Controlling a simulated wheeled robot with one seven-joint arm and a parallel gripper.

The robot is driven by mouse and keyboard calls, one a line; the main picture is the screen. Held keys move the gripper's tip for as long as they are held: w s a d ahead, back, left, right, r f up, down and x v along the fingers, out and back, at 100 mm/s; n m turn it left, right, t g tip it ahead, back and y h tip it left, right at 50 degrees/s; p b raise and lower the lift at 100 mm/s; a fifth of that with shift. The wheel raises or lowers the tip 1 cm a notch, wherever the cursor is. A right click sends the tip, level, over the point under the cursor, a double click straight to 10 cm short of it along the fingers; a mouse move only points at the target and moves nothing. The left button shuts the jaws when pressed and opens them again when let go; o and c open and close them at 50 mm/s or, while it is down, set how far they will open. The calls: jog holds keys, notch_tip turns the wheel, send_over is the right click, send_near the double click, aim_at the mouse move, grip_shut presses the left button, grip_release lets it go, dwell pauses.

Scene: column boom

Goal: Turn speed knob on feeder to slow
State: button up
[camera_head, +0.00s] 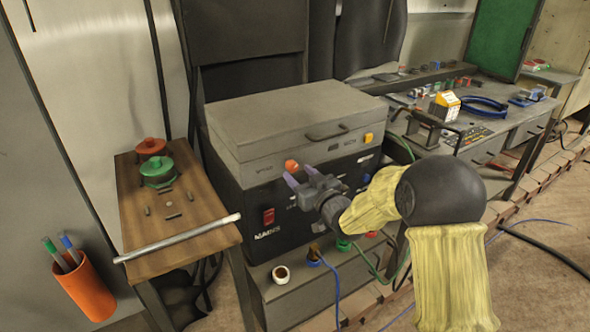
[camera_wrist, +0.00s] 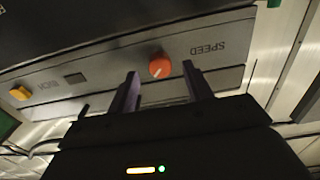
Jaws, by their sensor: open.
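The speed knob (camera_wrist: 160,67) is orange with a white pointer line. It sits on the grey panel strip of the feeder, beside the word SPEED, which appears upside down in the wrist view. In the head view the knob (camera_head: 291,166) shows on the front of the grey-lidded feeder (camera_head: 290,115), just above my gripper. My gripper (camera_head: 301,180) is open and empty. In the wrist view its two dark fingers (camera_wrist: 158,82) stand on either side of the knob, with gaps to it. I cannot tell whether the fingertips reach its depth.
A yellow button (camera_head: 368,138) and a lid handle (camera_head: 327,133) are on the feeder. Below is a black unit with a red MAINS switch (camera_head: 268,216). A wooden side table (camera_head: 200,215) with a metal rod stands left; a workbench (camera_head: 500,120) stands right.

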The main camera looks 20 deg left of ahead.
aim_at(294, 169)
jog(key=shift+x, duration=1.7)
jog(key=c, duration=1)
jog(key=shift+o, duration=0.2)
